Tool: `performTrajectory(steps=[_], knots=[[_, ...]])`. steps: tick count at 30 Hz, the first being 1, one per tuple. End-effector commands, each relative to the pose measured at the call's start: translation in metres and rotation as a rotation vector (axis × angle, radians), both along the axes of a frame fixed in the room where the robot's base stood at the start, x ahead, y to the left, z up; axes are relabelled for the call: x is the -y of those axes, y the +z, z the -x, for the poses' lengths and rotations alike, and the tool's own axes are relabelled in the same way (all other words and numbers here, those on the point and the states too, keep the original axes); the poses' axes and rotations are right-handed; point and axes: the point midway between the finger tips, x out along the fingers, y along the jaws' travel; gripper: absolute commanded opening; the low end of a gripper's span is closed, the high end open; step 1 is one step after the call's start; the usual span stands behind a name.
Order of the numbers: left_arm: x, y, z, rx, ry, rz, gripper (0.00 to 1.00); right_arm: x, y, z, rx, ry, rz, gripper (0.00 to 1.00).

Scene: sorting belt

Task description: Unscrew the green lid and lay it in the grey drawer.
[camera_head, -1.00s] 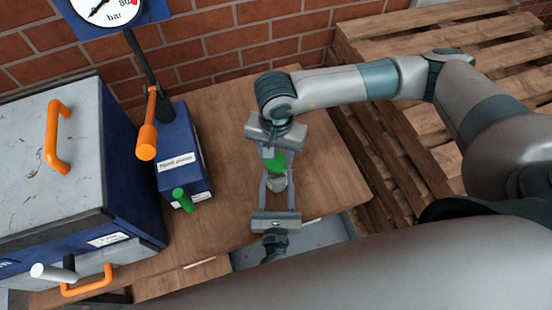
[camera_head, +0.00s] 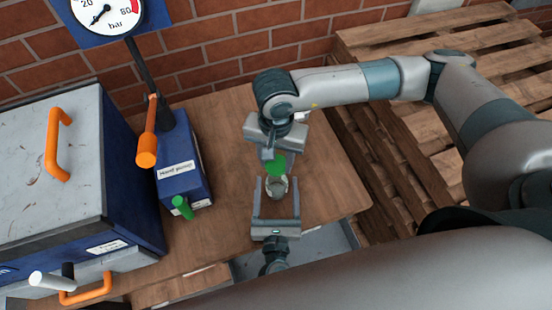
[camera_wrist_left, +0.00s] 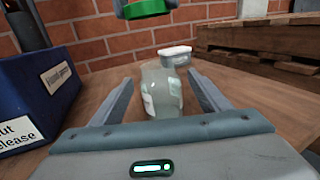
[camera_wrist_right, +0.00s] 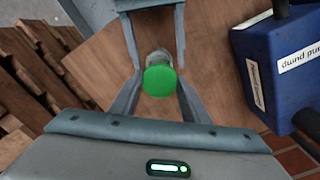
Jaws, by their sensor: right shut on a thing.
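The green lid (camera_head: 277,166) is in my right gripper (camera_head: 274,158), above the jar. It fills the space between the fingers in the right wrist view (camera_wrist_right: 160,82). The clear jar (camera_head: 277,188) stands upright on the table. The left wrist view shows the jar (camera_wrist_left: 160,90) open-topped, with the lid (camera_wrist_left: 147,9) raised clear above it. My left gripper (camera_head: 276,182) is open around the jar's near side, with gaps between its fingers and the glass. The grey drawer (camera_head: 318,264) is pulled out below the table's front edge, partly hidden by my left wrist and arm.
A blue hand pump (camera_head: 182,165) with an orange lever and green knob stands left of the jar. A blue-and-grey cabinet (camera_head: 50,150) fills the far left. A white tub (camera_wrist_left: 174,54) stands behind the jar. Wooden pallets (camera_head: 400,150) are at right. The table between pump and jar is clear.

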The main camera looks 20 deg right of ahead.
Motion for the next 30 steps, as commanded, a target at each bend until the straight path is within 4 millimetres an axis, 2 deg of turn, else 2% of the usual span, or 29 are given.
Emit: performTrajectory(steps=[8,14,20,30], knots=[[0.0,0.0,0.001,0.0,0.0,0.0,0.7,0.0,0.0,0.0,0.0,0.0,0.0,0.1],[-0.004,-0.001,0.011,-0.001,0.0,-0.001,0.7,0.0,0.0,0.0,0.0,0.0,0.0,0.1],[-0.013,-0.001,0.037,-0.003,-0.001,-0.001,0.7,0.0,0.0,0.0,0.0,0.0,0.0,0.1],[-0.032,-0.001,0.093,-0.002,-0.001,-0.001,0.7,0.0,0.0,0.0,0.0,0.0,0.0,0.1]])
